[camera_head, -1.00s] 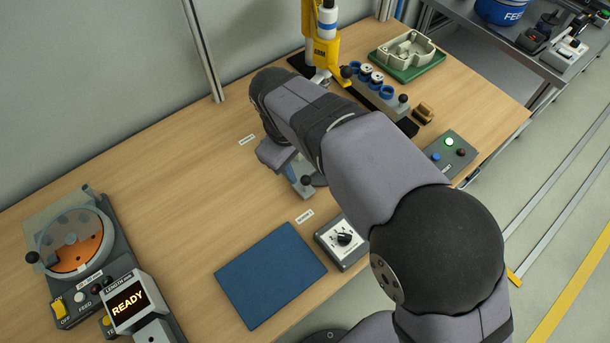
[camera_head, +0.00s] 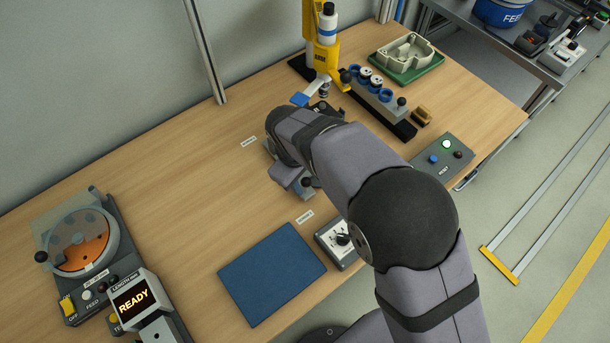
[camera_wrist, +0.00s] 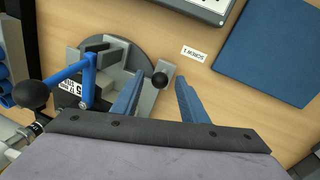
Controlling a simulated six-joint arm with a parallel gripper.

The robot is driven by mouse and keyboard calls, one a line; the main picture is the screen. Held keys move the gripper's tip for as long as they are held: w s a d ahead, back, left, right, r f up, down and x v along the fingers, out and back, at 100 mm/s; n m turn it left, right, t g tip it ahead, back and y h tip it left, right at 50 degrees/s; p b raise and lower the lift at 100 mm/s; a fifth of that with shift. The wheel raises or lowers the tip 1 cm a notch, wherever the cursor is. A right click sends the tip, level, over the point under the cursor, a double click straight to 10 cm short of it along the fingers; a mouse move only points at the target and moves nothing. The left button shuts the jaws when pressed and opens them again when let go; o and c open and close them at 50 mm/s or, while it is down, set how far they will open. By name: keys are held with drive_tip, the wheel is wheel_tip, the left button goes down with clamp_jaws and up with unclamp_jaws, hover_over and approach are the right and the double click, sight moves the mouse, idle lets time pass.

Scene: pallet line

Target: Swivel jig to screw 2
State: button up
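The jig (camera_wrist: 118,58) has a round grey base, with a grey handle carrying a small black knob (camera_wrist: 160,80). In the head view, this knob (camera_head: 308,182) shows just below my wrist, and my arm hides much of the jig. My gripper (camera_wrist: 160,76) is open, its two blue-grey fingers either side of the knob in the wrist view; I cannot tell whether they touch it. A label reading SCREW 1 (camera_wrist: 193,53) lies beside the handle. Another label (camera_head: 248,141) lies farther back, too small to read.
A yellow driver stand (camera_head: 322,55) and a rack of blue cups (camera_head: 380,98) stand behind right. A blue lever (camera_wrist: 68,72) shows left of the jig in the wrist view. A blue mat (camera_head: 270,275) and a dial box (camera_head: 340,245) lie in front. Wood left of the jig is clear.

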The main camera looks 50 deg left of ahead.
clamp_jaws()
drive_tip(key=shift+s+a, duration=0.1)
drive_tip(key=shift+a, duration=0.05)
drive_tip(key=s+a+m+h, duration=0.1)
drive_tip(key=s+a+m, duration=0.1)
drive_tip(key=a+m, duration=0.3)
drive_tip(key=shift+s+a+m+p, duration=0.35)
drive_tip(key=shift+a+m+p, duration=0.05)
drive_tip(key=shift+a, duration=0.45)
drive_tip(key=shift+a+r, duration=0.1)
idle(0.3)
unclamp_jaws()
